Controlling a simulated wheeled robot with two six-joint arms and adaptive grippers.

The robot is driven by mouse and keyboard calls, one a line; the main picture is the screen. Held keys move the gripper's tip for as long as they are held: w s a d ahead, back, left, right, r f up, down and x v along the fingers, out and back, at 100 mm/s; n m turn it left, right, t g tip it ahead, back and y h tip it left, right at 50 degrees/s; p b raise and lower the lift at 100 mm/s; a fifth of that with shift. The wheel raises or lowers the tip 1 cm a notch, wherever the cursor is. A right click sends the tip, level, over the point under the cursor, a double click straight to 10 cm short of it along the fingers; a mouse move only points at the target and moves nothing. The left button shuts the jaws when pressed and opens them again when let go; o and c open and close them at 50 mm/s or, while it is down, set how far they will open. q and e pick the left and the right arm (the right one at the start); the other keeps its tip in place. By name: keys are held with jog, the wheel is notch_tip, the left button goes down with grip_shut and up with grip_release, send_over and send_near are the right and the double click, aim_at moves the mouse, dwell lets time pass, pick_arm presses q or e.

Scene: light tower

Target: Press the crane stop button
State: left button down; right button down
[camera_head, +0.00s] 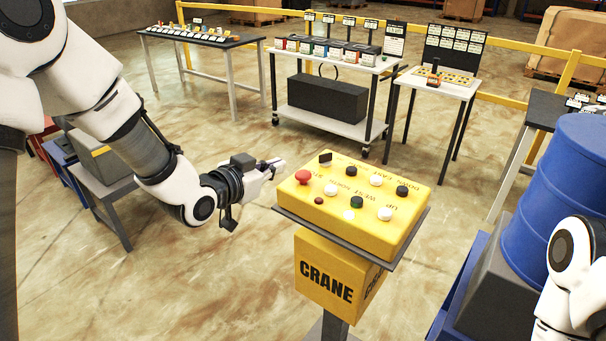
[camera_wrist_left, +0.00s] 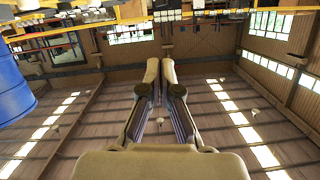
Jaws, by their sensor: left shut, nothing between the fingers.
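The yellow crane control box (camera_head: 352,213) stands on a grey plate on a post, with "CRANE" on its front. A large red mushroom button (camera_head: 302,177) sits at the left end of its top.
A blue barrel (camera_head: 570,190) stands to the right of the box. Tables with small items (camera_head: 210,38), a wheeled cart (camera_head: 330,126) and another table (camera_head: 440,84) stand behind, before a yellow rail.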

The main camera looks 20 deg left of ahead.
pick_arm(q)
jog(key=p, duration=0.3)
send_over(301, 177)
jog(key=s, duration=0.1)
notch_tip(301, 177, down, 2)
jog(key=shift+s+f, duration=0.1)
jog(key=f, duration=0.1)
jog(key=f+p, duration=0.1)
jog(key=f, duration=0.1)
jog(key=shift+w+f, duration=0.25)
jog(key=shift+w, duration=0.15)
jog(key=shift+a+f, duration=0.2)
jog(key=shift+f, duration=0.25)
jog(key=shift+d, duration=0.1)
notch_tip(301, 177, down, 2)
jog(key=shift+s+f+b, duration=0.1)
jog(key=shift+b, duration=1)
